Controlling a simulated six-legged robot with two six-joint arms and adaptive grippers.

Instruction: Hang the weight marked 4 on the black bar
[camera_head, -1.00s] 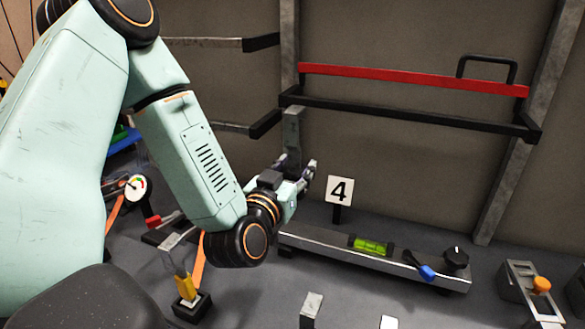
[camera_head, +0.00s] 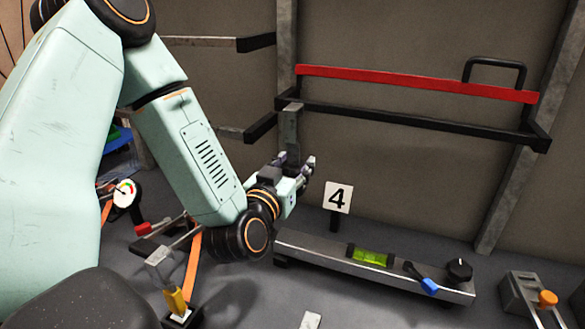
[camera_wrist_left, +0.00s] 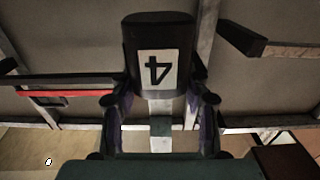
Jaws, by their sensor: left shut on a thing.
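My left gripper (camera_head: 298,172) is shut on the weight marked 4, below the left end of the black bar (camera_head: 400,116). In the left wrist view the weight (camera_wrist_left: 158,28) is a dark block with a white label, its 4 upside down, between the two fingers (camera_wrist_left: 160,115). A grey metal strip (camera_head: 289,132) rises above the gripper, and its top overlaps the bar's left end in the head view. I cannot tell whether it touches or hooks the bar. The bar also shows in the left wrist view (camera_wrist_left: 70,80). My right gripper is out of view.
A red bar (camera_head: 410,83) runs above the black bar. An orange-knobbed fixture (camera_head: 547,298) is at right.

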